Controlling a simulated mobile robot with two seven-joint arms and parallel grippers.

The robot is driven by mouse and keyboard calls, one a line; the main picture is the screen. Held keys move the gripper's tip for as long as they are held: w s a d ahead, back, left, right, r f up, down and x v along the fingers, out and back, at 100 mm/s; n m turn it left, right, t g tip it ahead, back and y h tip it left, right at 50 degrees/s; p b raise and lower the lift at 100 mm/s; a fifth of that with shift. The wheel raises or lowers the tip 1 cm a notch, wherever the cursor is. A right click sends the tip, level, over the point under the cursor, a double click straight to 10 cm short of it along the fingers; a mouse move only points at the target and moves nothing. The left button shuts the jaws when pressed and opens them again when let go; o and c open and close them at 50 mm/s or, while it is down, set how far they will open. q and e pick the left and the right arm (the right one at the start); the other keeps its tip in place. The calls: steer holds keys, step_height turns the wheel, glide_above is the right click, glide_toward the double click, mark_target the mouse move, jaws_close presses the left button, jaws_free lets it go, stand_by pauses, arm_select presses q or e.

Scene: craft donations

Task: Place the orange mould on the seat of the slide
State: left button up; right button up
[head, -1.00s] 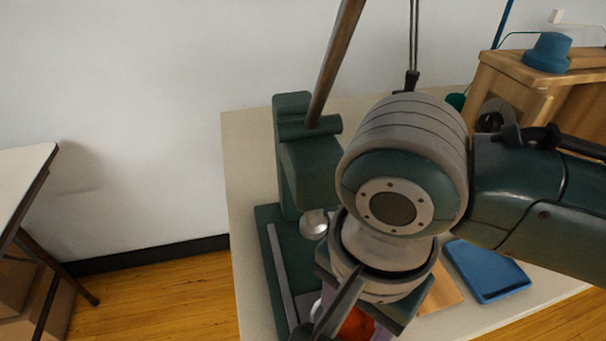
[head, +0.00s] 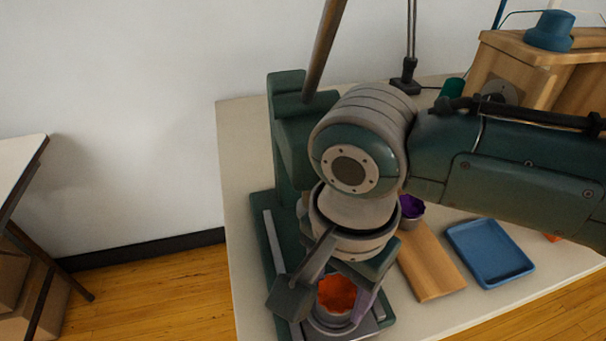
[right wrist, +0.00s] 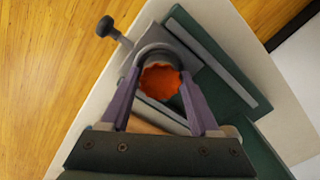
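The mould is at the grey seat of the slide (right wrist: 168,46), at the front of the green press (head: 290,150). I cannot tell whether it touches the seat, since the mould and fingers hide the seat's middle. My left gripper is not in view.
A wooden board (head: 432,268), a blue tray (head: 490,252) and a purple-filled cup (head: 411,206) are right of the press. A wooden cabinet (head: 510,75) stands at the back right. The press's lever (head: 325,45) rises above my right arm. A knob (right wrist: 105,27) sticks out beside the seat.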

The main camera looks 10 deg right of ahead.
mark_target(337, 295)
steer(key=o, duration=0.3)
step_height(337, 295, up, 8)
steer(key=p, duration=0.2)
steer(key=shift+f+p, duration=0.1)
steer(key=shift+p, duration=0.2)
steer(key=s+a+n+t+y, duration=0.2)
steer(key=s+a+n+y, duration=0.1)
steer(key=s+n, duration=0.35)
steer(key=s+d+n+h, duration=0.1)
steer(key=s+d+n, duration=0.1)
steer(key=d, duration=0.2)
steer(key=s+d+r+n+t+h, duration=0.1)
steer(key=s+d+n, duration=0.1)
steer(key=d, duration=0.2)
steer(key=s+d+r+n, duration=0.1)
steer(key=d+n, duration=0.1)
steer(key=d, duration=0.2)
steer(key=shift+s+d+r+t+h, duration=0.15)
steer(key=shift+s+r+t+h, duration=0.15)
steer(key=shift+s+h, duration=0.1)
